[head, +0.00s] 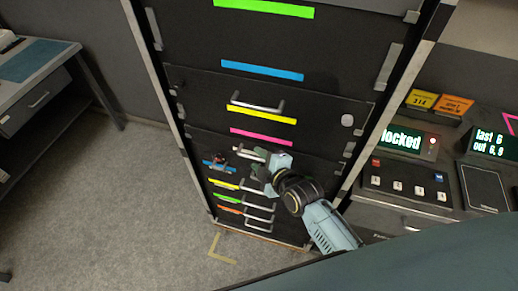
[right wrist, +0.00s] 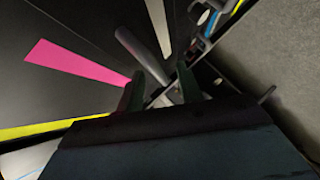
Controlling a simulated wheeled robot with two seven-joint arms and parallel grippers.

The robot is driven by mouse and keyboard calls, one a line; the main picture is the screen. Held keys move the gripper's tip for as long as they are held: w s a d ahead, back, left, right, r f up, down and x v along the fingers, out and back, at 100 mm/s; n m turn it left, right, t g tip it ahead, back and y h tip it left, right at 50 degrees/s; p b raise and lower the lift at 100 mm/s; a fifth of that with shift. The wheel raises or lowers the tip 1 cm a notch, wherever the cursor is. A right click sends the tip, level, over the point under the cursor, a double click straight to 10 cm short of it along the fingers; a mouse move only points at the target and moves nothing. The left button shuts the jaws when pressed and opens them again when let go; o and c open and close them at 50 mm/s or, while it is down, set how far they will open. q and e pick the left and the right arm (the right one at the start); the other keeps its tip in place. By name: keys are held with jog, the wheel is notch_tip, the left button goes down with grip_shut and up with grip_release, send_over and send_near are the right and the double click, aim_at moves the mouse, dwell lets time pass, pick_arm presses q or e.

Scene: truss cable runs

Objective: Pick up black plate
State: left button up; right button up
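Black plates are stacked in a tall rack, each with a coloured strip. The black plate with a pink strip (head: 262,136) has a pale bar handle (head: 250,152) below that strip. My right gripper (head: 262,172) is at this handle, in front of the rack. In the right wrist view its two dark green fingers (right wrist: 162,90) stand apart, with a grey bar (right wrist: 138,52) reaching toward the gap between them. I cannot tell whether they touch it. The pink strip (right wrist: 75,62) shows left of the fingers. My left gripper is not in view.
Lower plates with handles (head: 258,206) sit close under my right gripper. A console with a "locked" display (head: 402,141) and buttons stands right of the rack. A desk (head: 35,70) is at the left. The floor (head: 120,200) left of the rack is clear.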

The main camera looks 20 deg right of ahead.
grip_shut()
dwell(0.4)
jog(key=shift+r, duration=0.1)
jog(key=shift+s+d+r, duration=0.15)
jog(key=shift+s+r, duration=0.2)
jog(key=w+r+p+v, duration=0.1)
jog(key=r+p+v, duration=0.1)
jog(key=v, duration=1.3)
jog(key=shift+s+r+p, duration=0.2)
jog(key=shift+r+p, duration=0.3)
jog(key=shift+s, duration=0.1)
